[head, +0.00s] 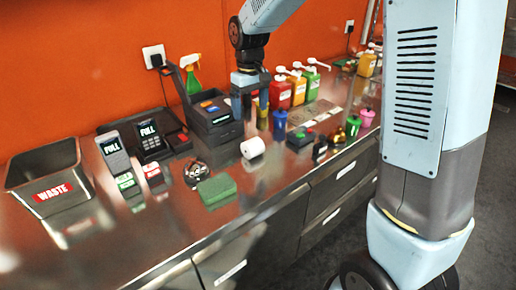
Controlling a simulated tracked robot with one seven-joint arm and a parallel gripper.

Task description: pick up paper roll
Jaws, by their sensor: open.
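A small white paper roll (252,148) lies on its side on the steel counter, near the middle of the head view. My gripper (247,112) hangs from the arm above and behind the roll in the picture, beside the black receipt printer. Its jaws are open, and nothing shows between them. The gripper and the roll appear apart. The exact height of the fingertips over the counter is hard to tell.
A green sponge (217,190) and a round metal item (196,172) lie left of the roll. The black printer (214,115) stands behind it. Colourful bottles (280,122) and sauce pumps (298,88) stand right. A waste bin (50,180) is far left. The front counter is clear.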

